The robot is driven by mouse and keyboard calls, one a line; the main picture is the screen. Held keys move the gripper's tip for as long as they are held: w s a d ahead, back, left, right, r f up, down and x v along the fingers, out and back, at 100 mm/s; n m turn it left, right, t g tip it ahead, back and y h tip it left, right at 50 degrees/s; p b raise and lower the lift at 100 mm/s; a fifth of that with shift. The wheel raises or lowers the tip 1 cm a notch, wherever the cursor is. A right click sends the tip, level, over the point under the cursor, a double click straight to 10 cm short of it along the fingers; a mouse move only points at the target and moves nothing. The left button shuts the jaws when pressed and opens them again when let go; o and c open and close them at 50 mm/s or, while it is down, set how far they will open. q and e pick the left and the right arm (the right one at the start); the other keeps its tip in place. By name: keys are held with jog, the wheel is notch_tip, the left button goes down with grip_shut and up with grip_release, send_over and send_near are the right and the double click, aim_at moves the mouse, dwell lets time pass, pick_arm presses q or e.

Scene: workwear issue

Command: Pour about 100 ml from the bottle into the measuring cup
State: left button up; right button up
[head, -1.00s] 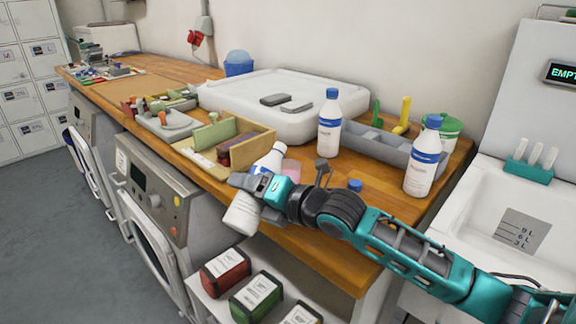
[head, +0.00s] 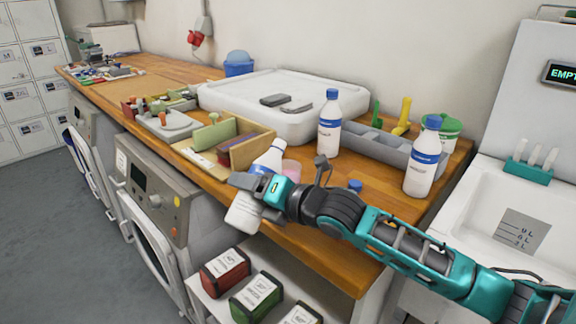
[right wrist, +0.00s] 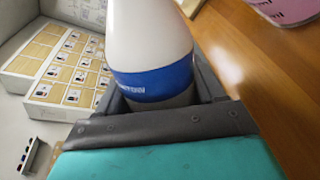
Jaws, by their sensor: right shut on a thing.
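My right gripper (head: 262,184) is shut on a white bottle (head: 244,213) with a blue band, at the front edge of the wooden counter. The bottle leans, its upper end to the right. In the right wrist view the bottle (right wrist: 150,35) sits between the fingers. A pink, translucent measuring cup (head: 292,167) stands on the counter just behind the bottle, partly hidden by it. Its pink side shows at the top right of the wrist view (right wrist: 290,8). I cannot make out any liquid in the cup or a stream. My left gripper is out of view.
Two capped white bottles stand on the counter, one by the white tray (head: 330,125) and one farther right (head: 423,160). A blue cap (head: 355,185) lies near my forearm. A wooden box (head: 250,151) is left of the cup. Containers stand on a shelf below (head: 256,297).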

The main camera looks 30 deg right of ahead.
jog(key=shift+w+d+r+n+t, duration=0.3)
jog(key=shift+d+r+n, duration=0.15)
jog(key=shift+n, duration=0.35)
jog(key=shift+w+d+r+n, duration=0.2)
jog(key=shift+w+d+n, duration=0.05)
jog(key=shift+n, duration=0.45)
jog(key=shift+n+t+h, duration=0.3)
jog(key=shift+n+t, duration=0.1)
jog(key=shift+n, duration=0.3)
jog(key=n+t+b, duration=0.1)
jog(key=n, duration=0.2)
jog(key=shift+w+d, duration=0.15)
jog(key=shift+f+n, duration=0.1)
jog(key=shift+n, duration=0.3)
jog(key=shift+d+n+b, duration=0.15)
jog(key=shift+n+b, duration=0.2)
jog(key=shift+n, duration=0.15)
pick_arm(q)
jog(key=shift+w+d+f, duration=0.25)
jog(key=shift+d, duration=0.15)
pick_arm(e)
jog(key=shift+w, duration=0.1)
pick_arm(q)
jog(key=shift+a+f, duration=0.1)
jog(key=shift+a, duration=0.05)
